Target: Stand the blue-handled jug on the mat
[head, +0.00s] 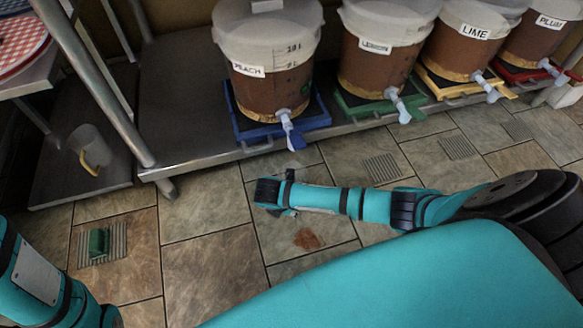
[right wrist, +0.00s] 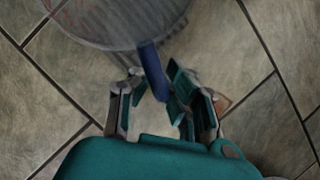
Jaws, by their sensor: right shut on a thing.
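The blue-handled jug shows in the right wrist view as a clear grey body (right wrist: 122,22) with a blue handle (right wrist: 153,70). My right gripper (right wrist: 154,86) is shut on that handle, with the jug beyond its fingers over the tiled floor. In the head view my right gripper (head: 272,194) is low over the tiles in front of the blue tray, and I cannot make out the jug there. A grey ridged mat (head: 80,258) lies on the floor at left, with a green object (head: 97,243) on it. My left gripper is out of view.
Several labelled buckets (head: 268,60) with taps stand on coloured trays along a metal shelf (head: 180,80). A jug with a yellow handle (head: 90,150) is on a low shelf at left. Other ridged mats (head: 382,167) lie before the buckets. A brown stain (head: 307,239) marks the floor.

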